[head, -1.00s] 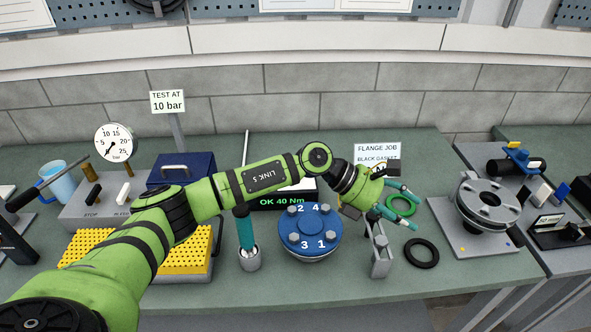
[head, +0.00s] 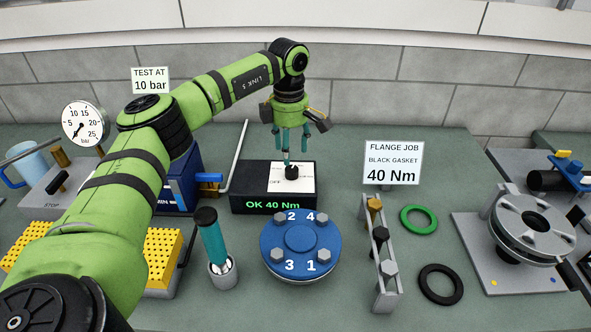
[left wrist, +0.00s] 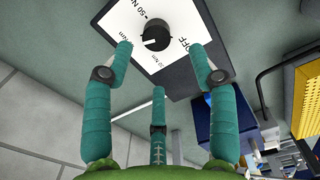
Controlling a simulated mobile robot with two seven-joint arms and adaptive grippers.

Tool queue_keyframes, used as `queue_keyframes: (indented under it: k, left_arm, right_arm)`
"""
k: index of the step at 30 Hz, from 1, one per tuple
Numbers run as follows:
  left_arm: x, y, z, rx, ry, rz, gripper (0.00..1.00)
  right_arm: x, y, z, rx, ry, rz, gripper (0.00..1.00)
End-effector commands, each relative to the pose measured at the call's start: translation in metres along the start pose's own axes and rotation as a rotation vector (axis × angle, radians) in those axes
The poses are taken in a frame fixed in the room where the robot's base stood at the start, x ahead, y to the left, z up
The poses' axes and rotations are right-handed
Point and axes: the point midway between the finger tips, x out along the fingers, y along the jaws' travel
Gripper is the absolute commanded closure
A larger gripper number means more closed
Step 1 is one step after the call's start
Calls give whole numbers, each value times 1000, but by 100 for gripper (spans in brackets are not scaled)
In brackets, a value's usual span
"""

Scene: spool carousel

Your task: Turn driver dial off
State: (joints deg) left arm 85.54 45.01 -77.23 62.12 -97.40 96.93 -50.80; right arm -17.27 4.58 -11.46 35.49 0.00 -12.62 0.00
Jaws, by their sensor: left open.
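The driver box (head: 272,205) stands at the back of the bench, its green display reading "OK 40 Nm". Its black dial (head: 292,173) sits on a white plate marked OFF and with Nm values. In the left wrist view the dial (left wrist: 156,36) has a white mark pointing left, away from OFF at the right. My left gripper (head: 291,156) points down above the dial with its teal fingers apart. In the left wrist view the open fingers (left wrist: 160,65) hold nothing. Whether any finger touches the dial is unclear. My right gripper is out of view.
A blue flange (head: 300,236) with numbered bolts stands in front of the box. A teal-handled tool (head: 211,238) stands in a holder at its left. A bolt rack (head: 383,265), green ring (head: 419,219) and black ring (head: 440,284) lie right. A white rod rises behind the box's left side.

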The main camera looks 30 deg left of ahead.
Motion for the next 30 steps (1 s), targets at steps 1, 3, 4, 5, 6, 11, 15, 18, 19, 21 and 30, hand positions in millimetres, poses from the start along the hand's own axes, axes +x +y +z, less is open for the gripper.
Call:
queue_keyframes:
  k: [1, 3, 4, 5, 6, 11, 15, 18, 19, 21, 30]
  left_arm:
    - [4, -1, 0, 1, 3, -4, 42]
    - [14, -2, 0, 1, 3, -6, 42]
    - [18, -2, 0, 1, 3, -6, 42]
    - [24, -2, 0, 1, 3, -6, 42]
    - [30, -2, 0, 1, 3, -6, 42]
    - [52, -1, 1, 1, 1, -5, 42]
    - [62, -1, 1, 1, 1, -3, 42]
    - [65, -1, 1, 1, 1, -2, 42]
    - [65, -1, 1, 1, 1, -2, 42]
    - [66, -1, 1, 1, 0, -2, 42]
    - [65, -1, 1, 1, 1, -2, 98]
  right_arm:
    - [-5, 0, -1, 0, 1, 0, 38]
    - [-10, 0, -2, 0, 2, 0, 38]
    - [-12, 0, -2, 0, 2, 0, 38]
    - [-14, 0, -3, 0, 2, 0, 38]
    - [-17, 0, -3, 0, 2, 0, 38]
    - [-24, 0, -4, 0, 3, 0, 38]
    - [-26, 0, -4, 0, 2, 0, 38]
    - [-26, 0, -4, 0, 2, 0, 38]
    - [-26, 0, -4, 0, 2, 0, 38]
    - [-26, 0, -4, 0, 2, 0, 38]
    - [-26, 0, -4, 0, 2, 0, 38]
